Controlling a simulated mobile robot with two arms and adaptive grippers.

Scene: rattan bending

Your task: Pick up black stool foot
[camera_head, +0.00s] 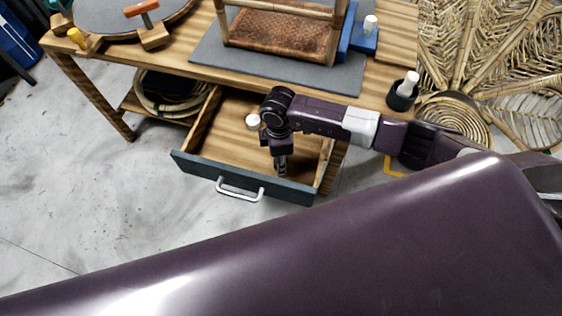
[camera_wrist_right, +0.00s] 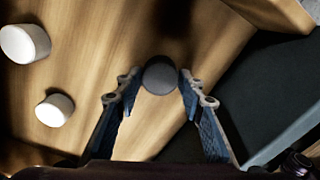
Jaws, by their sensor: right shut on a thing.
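The black stool foot (camera_wrist_right: 160,75) shows in the right wrist view as a dark round cap between the fingertips. My right gripper (camera_wrist_right: 157,88) is shut on it, with a finger on each side. In the head view my right gripper (camera_head: 281,171) points down inside the open drawer (camera_head: 196,166), near its front right part. The black foot cannot be made out there. Two white stool feet, one at the upper left (camera_wrist_right: 25,43) and one lower (camera_wrist_right: 55,110), are on the drawer's wooden bottom. One white foot (camera_head: 252,121) shows in the head view. My left gripper is out of view.
The drawer's front panel and white handle (camera_head: 240,190) stick out from the wooden workbench (camera_head: 80,84). A woven stool frame (camera_head: 280,38) lies on a grey mat on top. A black cup (camera_head: 403,94) stands near the bench's right end. A rattan piece fills the right side.

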